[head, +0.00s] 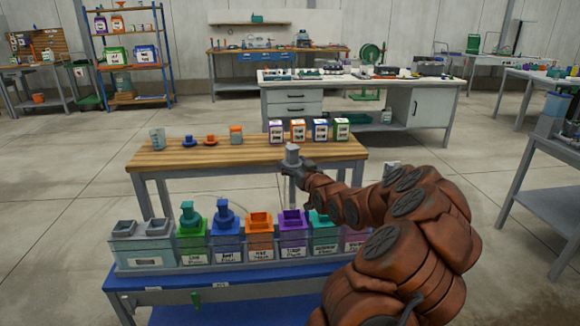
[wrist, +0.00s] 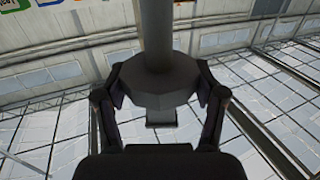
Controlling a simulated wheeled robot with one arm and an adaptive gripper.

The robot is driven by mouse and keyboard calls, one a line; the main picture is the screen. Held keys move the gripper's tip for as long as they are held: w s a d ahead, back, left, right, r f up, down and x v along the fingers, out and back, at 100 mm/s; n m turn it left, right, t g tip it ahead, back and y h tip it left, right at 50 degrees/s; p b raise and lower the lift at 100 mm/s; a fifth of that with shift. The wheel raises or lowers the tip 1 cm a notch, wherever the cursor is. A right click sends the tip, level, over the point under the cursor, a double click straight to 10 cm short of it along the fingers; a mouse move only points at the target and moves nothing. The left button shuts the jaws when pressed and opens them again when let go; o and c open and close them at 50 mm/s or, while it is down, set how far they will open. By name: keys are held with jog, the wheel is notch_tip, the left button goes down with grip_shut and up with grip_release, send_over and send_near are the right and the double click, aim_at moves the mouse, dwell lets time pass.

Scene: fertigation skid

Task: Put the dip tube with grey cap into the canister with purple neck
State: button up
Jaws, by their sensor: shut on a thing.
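My gripper (head: 292,168) is shut on the grey-capped dip tube (head: 292,152), with the cap upright above the fingers. The pale tube hangs down below them. In the wrist view, my gripper (wrist: 160,95) grips both sides of the faceted grey cap (wrist: 162,88), and the tube (wrist: 155,35) runs to the top edge. The canister with purple neck (head: 293,237) stands in the front rack, its square neck facing up. The tube's lower end lines up with this neck in the head view; I cannot tell whether it is above, behind or inside the opening.
The rack (head: 200,268) on the blue bench also holds a green canister (head: 191,240) and a blue one (head: 226,243) with caps fitted, plus orange-necked (head: 260,226) and teal-necked (head: 321,220) ones. A wooden table (head: 215,155) with jars and small canisters stands behind.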

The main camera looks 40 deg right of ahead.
aim_at(292, 208)
jog(key=shift+f+b, duration=4.6)
jog(key=shift+f, duration=4.35)
jog(key=o, duration=1.4)
jog(key=shift+s, duration=0.1)
jog(key=v, duration=1.1)
jog(key=shift+s+a, duration=0.2)
jog(key=shift+s, duration=0.15)
